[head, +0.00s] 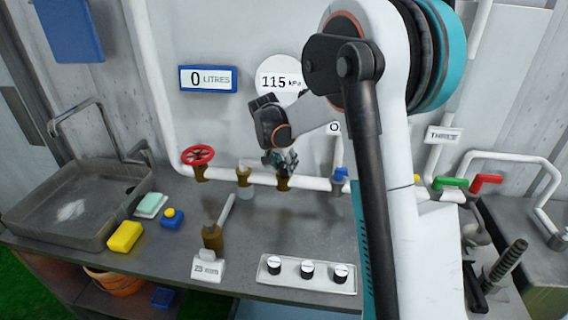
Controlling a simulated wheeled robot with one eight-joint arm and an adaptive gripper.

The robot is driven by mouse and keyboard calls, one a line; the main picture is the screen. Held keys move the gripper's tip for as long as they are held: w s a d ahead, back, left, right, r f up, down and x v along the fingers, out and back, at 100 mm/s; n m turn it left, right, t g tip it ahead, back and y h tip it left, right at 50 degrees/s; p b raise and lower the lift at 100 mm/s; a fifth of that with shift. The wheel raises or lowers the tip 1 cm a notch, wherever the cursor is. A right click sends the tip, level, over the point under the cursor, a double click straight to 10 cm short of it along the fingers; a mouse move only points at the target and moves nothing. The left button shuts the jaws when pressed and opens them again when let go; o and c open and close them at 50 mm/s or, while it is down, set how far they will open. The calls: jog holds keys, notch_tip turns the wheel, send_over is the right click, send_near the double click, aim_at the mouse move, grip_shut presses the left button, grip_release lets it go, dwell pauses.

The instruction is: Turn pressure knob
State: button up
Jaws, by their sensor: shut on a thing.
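My gripper (284,164) is at the white pipe below the round gauge (277,76), which reads 115 kPa. Its fingers are shut around the top of a brass fitting (284,182) on the pipe. I take the part held there to be the pressure knob; it is mostly hidden by the fingers. The gauge's right edge is partly covered by my arm.
A red wheel valve (198,155), a pale-topped valve (244,173) and a blue valve (340,175) sit along the pipe. A lever stand (212,240) and a three-knob panel (305,285) stand on the counter. A sink (80,205) is at left. Green and red handles are at right.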

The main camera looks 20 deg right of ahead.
jog(key=n+t+y, duration=0.1)
jog(key=n, duration=0.2)
jog(key=shift+s+d+n, duration=0.1)
jog(key=shift+n, duration=0.2)
jog(key=n+t+y, duration=0.1)
jog(key=n, duration=0.2)
jog(key=shift+d+n, duration=0.1)
jog(key=shift+n, duration=0.2)
jog(key=n+y, duration=0.2)
jog(key=n, duration=0.4)
jog(key=shift+d, duration=0.1)
jog(key=shift+y, duration=0.3)
jog(key=o, duration=1.1)
jog(key=shift+c, duration=0.2)
jog(key=v, duration=1.2)
